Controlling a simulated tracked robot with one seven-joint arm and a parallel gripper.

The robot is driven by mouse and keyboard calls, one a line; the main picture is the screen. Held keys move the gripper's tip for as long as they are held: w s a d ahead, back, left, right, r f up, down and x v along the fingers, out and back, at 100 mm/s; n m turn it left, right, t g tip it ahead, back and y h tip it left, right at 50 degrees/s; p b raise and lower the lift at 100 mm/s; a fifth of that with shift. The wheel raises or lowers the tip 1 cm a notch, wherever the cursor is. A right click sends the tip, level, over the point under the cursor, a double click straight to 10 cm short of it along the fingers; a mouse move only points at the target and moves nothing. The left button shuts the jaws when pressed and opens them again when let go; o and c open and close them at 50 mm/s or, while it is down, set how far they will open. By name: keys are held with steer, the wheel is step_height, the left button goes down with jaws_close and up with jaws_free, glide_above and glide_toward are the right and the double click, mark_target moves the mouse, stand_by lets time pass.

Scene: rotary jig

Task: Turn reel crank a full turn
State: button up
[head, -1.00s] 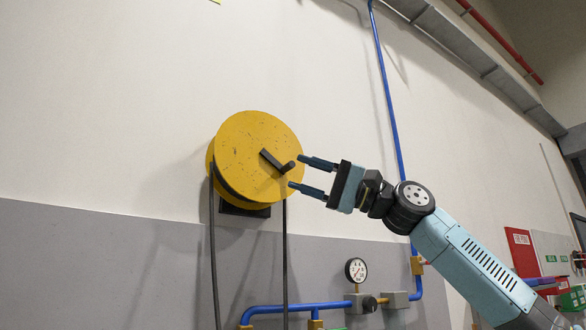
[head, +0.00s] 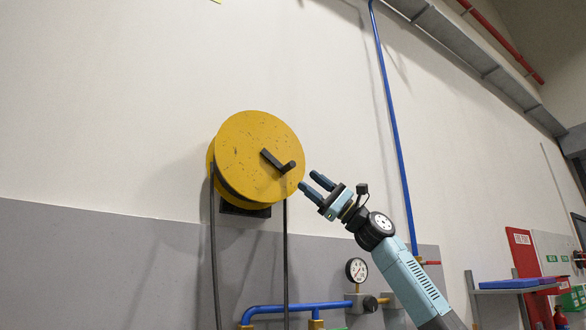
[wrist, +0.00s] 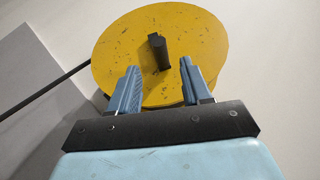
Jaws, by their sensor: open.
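The yellow reel (head: 245,140) is mounted on the wall, its round face toward me. Its black crank (head: 272,159) runs from near the centre down to the right and ends in a handle peg (head: 289,166) that sticks outward. My gripper (head: 309,181) is open and empty, just right of and a little below the peg, apart from it in the head view. In the wrist view, the crank handle (wrist: 158,52) shows dark against the reel face (wrist: 115,48), beyond and between the two blue fingers (wrist: 157,80).
Dark hoses (head: 285,260) hang below the reel. Blue pipes (head: 275,309) with a pressure gauge (head: 356,270) run low on the wall. A tall blue pipe (head: 392,120) rises behind my arm. The wall above the reel is clear.

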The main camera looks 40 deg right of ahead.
mark_target(290, 169)
steer(key=x, duration=0.8)
steer(key=shift+a+r, duration=0.1)
jaws_close()
stand_by(0.4)
